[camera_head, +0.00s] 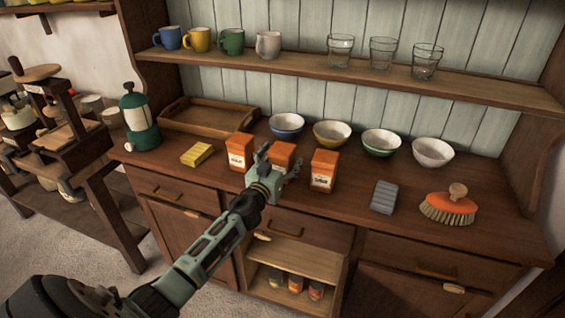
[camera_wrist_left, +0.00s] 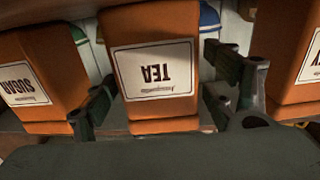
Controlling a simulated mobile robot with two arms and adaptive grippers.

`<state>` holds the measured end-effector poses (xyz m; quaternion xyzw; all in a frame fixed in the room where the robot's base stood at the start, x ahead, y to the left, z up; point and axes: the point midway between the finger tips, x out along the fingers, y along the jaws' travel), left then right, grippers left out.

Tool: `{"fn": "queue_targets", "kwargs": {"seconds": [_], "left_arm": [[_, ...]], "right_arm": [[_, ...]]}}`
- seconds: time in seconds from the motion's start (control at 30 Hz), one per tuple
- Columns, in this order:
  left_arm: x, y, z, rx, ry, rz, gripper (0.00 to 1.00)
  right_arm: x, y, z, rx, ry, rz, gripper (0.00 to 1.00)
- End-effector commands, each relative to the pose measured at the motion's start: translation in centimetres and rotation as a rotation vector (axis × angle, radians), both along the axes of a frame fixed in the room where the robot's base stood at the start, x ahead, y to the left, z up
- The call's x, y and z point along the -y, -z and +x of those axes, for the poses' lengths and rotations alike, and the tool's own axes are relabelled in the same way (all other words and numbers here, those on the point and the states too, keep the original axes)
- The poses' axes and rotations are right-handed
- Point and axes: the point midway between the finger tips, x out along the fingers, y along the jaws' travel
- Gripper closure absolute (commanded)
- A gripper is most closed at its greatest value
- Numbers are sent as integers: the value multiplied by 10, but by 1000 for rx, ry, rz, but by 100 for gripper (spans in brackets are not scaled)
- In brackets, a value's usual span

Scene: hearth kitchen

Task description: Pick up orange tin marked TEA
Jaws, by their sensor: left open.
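The orange tin marked TEA (camera_wrist_left: 155,75) fills the middle of the left wrist view, its white label upside down. In the head view it is the middle orange tin (camera_head: 284,149) of three on the counter, partly hidden by my gripper. My left gripper (camera_head: 279,161) is open in front of it. In the left wrist view one finger is at the tin's left and the other at its right. I cannot tell whether they touch it. The tin stands upright on the counter. My right gripper is not in view.
A tin marked SUGAR (camera_wrist_left: 38,75) and another orange tin (camera_wrist_left: 296,60) stand close on either side. Bowls (camera_head: 332,134) stand behind. A yellow block (camera_head: 197,154), green lantern (camera_head: 139,118), grey sponge (camera_head: 384,197) and brush (camera_head: 449,207) are also on the counter (camera_head: 345,215).

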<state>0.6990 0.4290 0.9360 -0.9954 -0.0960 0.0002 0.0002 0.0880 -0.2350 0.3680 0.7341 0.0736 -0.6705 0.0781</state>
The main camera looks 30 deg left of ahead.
Motion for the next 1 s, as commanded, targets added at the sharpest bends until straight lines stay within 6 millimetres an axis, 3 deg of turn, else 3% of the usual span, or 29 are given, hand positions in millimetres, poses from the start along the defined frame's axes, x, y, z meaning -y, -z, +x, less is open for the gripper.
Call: {"fn": "queue_targets", "kwargs": {"seconds": [0.3,1.0], "left_arm": [[-1,0,5,0,0,0,23],[-1,0,4,0,0,0,84]], "right_arm": [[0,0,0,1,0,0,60],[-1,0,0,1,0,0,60]]}}
